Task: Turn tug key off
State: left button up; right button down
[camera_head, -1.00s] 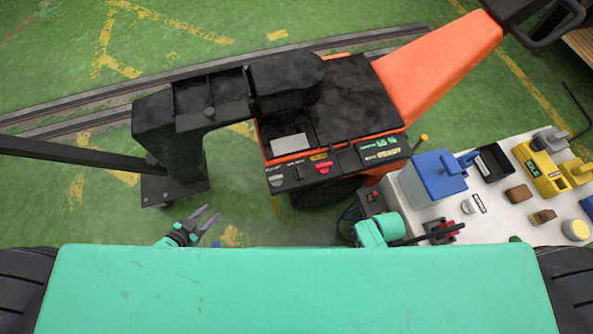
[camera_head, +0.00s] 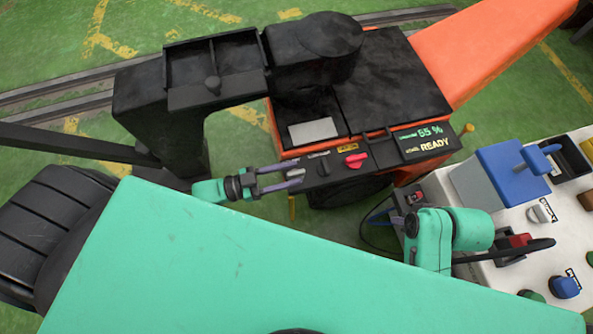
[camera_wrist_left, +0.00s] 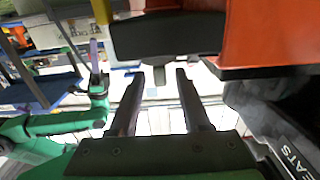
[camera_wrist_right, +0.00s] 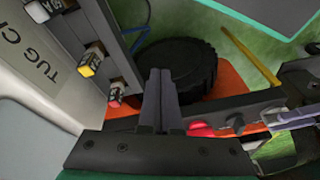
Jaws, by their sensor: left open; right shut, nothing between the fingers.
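The orange tug (camera_head: 470,60) has a dark front panel (camera_head: 375,152) with a red knob (camera_head: 355,160), a dark knob (camera_head: 323,166) and a pale key switch (camera_head: 297,173) at its left end. Its display (camera_head: 422,140) is lit, reading 55 % and READY. My left gripper (camera_head: 290,178) is open, its fingers reaching the key switch from the left. In the left wrist view a grey knob (camera_wrist_left: 161,76) stands between the two fingertips; contact cannot be told.
A white console (camera_head: 480,200) with a blue box (camera_head: 512,168), a lever and several knobs stands at the right. A black wheel (camera_wrist_right: 180,65) is under the tug. A black bracket (camera_head: 150,110) stands left of the panel. Green floor is open beyond.

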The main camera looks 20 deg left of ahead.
pick_arm(q)
jog(key=shift+x, duration=1.1)
pick_arm(e)
jog(key=shift+w+a+f, duration=0.35)
jog(key=shift+a, duration=0.05)
pick_arm(q)
jog(key=shift+c, duration=0.3)
